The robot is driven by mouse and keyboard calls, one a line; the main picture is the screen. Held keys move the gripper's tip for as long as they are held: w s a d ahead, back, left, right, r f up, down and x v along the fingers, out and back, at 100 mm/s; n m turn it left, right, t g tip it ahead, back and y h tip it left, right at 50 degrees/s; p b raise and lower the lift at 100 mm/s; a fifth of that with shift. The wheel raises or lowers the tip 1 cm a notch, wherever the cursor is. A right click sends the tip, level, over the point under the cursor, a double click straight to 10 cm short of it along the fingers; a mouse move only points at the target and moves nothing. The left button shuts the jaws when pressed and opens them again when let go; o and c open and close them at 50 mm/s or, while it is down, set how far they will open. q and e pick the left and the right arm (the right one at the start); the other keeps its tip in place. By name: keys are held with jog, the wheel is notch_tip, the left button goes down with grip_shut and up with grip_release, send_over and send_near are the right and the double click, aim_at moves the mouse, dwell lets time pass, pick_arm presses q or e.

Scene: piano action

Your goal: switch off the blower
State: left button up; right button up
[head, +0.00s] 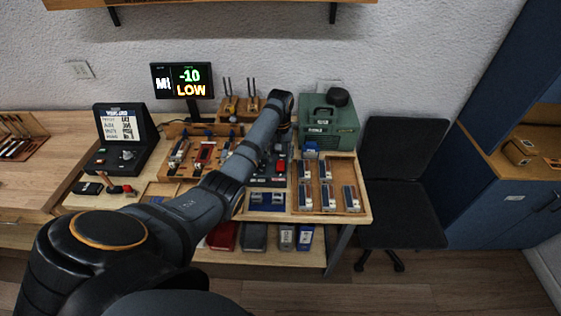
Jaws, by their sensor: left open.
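A green case-like machine (329,127) with a handle, a dark round part on top and a small label stands at the back right of the bench; it looks like the blower, but I cannot read the label surely. Its switch is too small to tell. My left arm reaches across the bench from the lower left. My left gripper (281,149) is open, pointing down left of the green machine, above a dark unit with a red part (281,167). The arm partly hides it, and I cannot tell whether it touches anything. My right gripper is not in view.
A monitor (182,81) reads -10 LOW. A black console (121,137) with a screen and knob stands at the left. Wooden trays (352,207) with small parts fill the bench (369,203). A black chair (403,180) and blue cabinet stand to the right.

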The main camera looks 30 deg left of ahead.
aim_at(280, 167)
pick_arm(q)
jog(key=shift+f, duration=2.15)
grip_shut()
jog(key=g+b, duration=0.1)
jog(key=b, duration=0.2)
jog(key=g+h+b, duration=0.1)
jog(key=b, duration=0.3)
jog(key=shift+w+a+f, duration=0.15)
jog(key=shift+w+f, duration=0.1)
jog(key=shift+w, duration=0.1)
jog(key=shift+r+b, duration=0.3)
jog(key=shift+b, duration=0.45)
jog(key=shift+r+g+h, duration=0.15)
jog(key=shift+g+h, duration=0.15)
grip_release()
